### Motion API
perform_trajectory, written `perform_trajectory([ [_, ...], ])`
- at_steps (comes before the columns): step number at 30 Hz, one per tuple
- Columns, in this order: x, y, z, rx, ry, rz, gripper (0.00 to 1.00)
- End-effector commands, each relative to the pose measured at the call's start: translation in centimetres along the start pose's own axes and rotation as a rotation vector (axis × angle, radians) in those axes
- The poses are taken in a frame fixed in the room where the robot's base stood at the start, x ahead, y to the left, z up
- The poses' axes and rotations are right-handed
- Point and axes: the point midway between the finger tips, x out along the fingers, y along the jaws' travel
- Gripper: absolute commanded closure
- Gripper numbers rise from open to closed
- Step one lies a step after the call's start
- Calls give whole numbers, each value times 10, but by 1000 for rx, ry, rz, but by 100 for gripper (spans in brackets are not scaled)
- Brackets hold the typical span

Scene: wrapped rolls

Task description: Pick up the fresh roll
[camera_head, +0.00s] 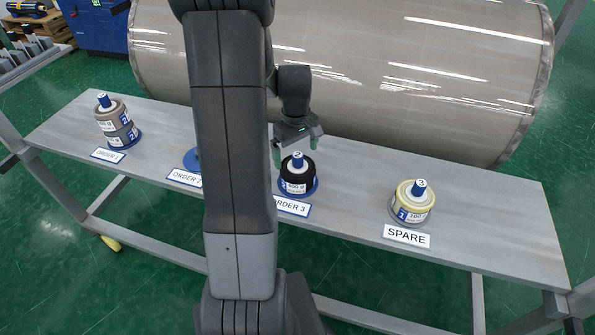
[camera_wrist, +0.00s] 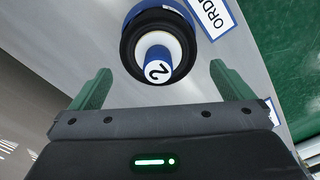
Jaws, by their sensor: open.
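My gripper (camera_head: 296,150) is open and empty, its two green fingers apart, just behind and above the black roll (camera_head: 297,183) at the ORDER 3 label. In the wrist view, the black roll (camera_wrist: 130,48) sits on a blue base around a white core and a blue peg (camera_wrist: 157,62) marked 2. The peg's top appears between the green fingertips (camera_wrist: 160,70), with no visible contact. A cream-yellow roll (camera_head: 413,202), its peg marked 3, stands at SPARE. Taupe and grey rolls (camera_head: 115,118) are stacked at ORDER 1. Which roll is the fresh one is not clear.
The rolls stand on a long grey bench (camera_head: 480,215). At ORDER 2 (camera_head: 184,177) only part of a blue base (camera_head: 191,159) shows; my arm hides the rest. A huge wrapped roll (camera_head: 400,80) lies behind the bench. The bench's right end is clear.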

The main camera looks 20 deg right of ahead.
Motion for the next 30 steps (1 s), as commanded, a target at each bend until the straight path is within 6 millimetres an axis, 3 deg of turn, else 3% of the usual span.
perform_trajectory([
  [12,46,1,5,-1,-3,-2,0],
  [23,53,2,4,0,0,0,0],
  [30,53,2,4,0,0,0,46],
])
